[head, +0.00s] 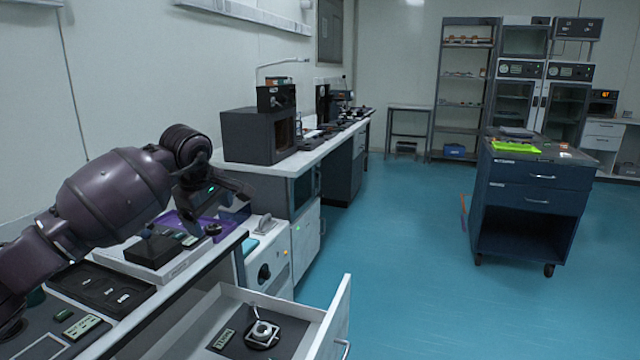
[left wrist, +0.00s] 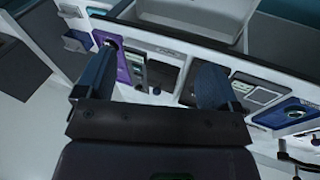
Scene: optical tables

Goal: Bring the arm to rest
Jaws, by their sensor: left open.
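My left arm comes in from the left in the head view and reaches over the bench at the left wall. My left gripper (head: 236,204) is above the bench near a purple tray (head: 185,222). In the left wrist view the two fingers of the left gripper (left wrist: 150,88) stand wide apart with nothing between them. The purple item and small parts on the bench show beyond the fingers. My right gripper is not in either view.
An open drawer (head: 335,318) holding a small metal device (head: 263,334) juts out at the front. A black box (head: 250,135) stands on the long bench. A dark blue cart (head: 528,200) with a green tray (head: 514,147) stands at right. The blue floor between is clear.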

